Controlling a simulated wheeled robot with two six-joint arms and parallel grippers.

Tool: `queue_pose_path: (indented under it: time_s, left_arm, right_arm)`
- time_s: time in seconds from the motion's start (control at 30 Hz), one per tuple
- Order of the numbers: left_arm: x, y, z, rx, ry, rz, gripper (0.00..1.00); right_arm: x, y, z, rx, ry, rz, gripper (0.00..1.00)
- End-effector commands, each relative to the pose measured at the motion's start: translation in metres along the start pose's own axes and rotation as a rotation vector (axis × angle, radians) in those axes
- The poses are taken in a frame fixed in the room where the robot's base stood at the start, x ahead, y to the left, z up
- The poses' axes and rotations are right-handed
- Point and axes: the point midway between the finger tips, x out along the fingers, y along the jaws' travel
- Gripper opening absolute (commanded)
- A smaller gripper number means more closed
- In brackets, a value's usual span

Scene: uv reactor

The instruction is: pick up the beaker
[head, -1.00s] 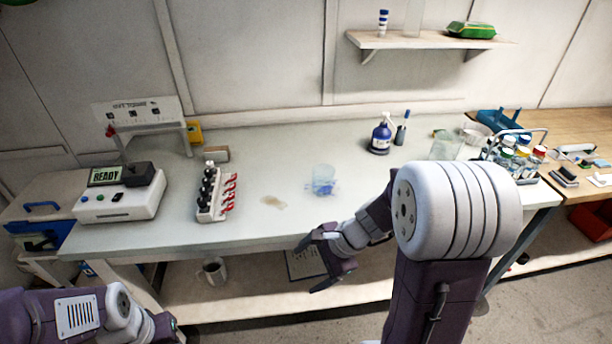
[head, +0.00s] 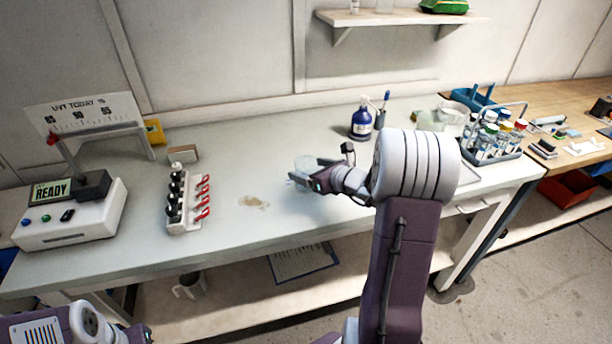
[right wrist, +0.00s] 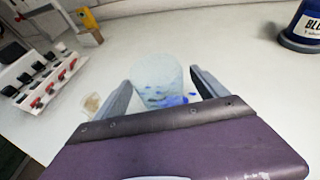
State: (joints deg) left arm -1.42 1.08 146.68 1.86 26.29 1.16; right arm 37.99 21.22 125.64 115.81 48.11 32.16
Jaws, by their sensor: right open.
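The beaker (head: 304,164) is clear glass with blue marks and stands on the white bench. In the head view my right gripper partly covers it. In the right wrist view the beaker (right wrist: 158,80) shows upright between the two fingers. My right gripper (head: 308,176) is open, with one finger on each side of the beaker; I cannot tell whether either finger touches it. The fingers (right wrist: 160,92) also show in the right wrist view. Of my left arm only a part shows at the lower left of the head view; its fingers are out of frame.
A blue bottle (head: 361,120) stands behind and to the right. A device reading READY (head: 70,212) is at far left. The bench between is mostly clear.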

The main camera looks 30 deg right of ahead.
Motion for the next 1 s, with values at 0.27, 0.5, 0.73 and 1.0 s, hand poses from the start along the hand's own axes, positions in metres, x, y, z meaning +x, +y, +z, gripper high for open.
queue_pose_path:
  time_s: [0.27,0.5,0.73,1.0]
  left_arm:
    - [-0.002,0.0,0.0,0.0,0.0,0.0,0.36]
    - [-0.002,0.0,0.0,0.0,0.0,0.0,0.36]
    - [-0.002,0.0,0.0,0.0,0.0,0.0,0.36]
    - [-0.003,0.0,0.0,0.0,0.0,0.0,0.36]
  right_arm:
    - [0.042,0.003,0.004,0.0,0.001,0.003,0.83]
    - [0.043,0.003,0.004,0.0,0.001,0.001,0.77]
    - [0.043,0.003,0.004,0.0,0.001,0.002,0.15]
    - [0.041,0.003,0.007,-0.001,0.0,0.002,0.15]
